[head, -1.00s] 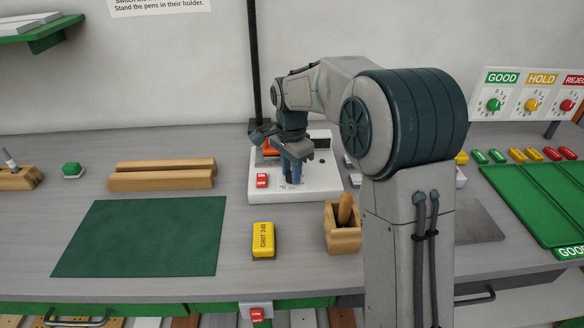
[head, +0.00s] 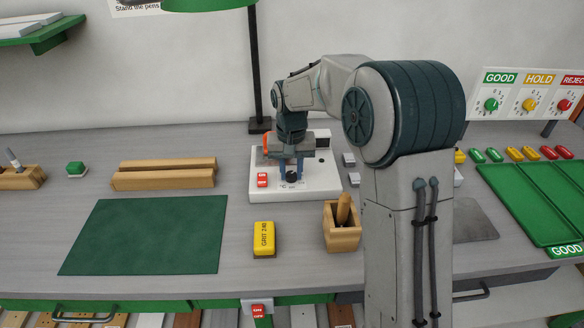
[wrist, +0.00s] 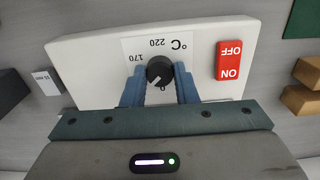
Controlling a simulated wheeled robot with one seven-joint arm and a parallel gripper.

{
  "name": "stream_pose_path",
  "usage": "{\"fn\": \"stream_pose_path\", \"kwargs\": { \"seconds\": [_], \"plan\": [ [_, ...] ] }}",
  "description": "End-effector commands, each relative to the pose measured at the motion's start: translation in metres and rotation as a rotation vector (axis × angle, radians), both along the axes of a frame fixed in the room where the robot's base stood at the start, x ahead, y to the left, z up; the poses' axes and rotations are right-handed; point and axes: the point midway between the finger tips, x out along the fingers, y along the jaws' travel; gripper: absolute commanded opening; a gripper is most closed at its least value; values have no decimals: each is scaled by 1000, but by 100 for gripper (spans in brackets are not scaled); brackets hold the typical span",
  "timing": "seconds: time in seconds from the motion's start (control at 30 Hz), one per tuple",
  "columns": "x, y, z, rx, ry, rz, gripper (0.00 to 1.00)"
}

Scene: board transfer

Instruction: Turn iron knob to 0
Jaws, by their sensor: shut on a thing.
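The iron knob (wrist: 160,70) is a black dial on the white iron station (wrist: 85,55), next to a scale reading 170, 220 and °C. It also shows in the head view (head: 292,175) on the station (head: 325,188). My gripper (wrist: 160,84) has one blue finger on each side of the knob and is shut on it; in the head view my gripper (head: 291,171) reaches down over the station. A small pale mark shows at the knob's lower edge in the wrist view; I cannot tell the exact setting.
A red ON/OFF switch (wrist: 230,61) sits beside the scale. A yellow GRIT 240 block (head: 264,239) and a wooden holder (head: 342,234) stand in front of the station. A green mat (head: 145,236) lies at left. Small grey blocks (head: 349,169) lie right of the station.

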Motion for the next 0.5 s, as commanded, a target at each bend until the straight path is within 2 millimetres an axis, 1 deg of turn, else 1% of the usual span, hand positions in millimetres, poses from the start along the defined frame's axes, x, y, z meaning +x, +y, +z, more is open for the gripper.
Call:
{"fn": "stream_pose_path", "kwargs": {
  "seconds": [0.5],
  "plan": [
    [0,0,1,1,-1,480,4]
  ]
}}
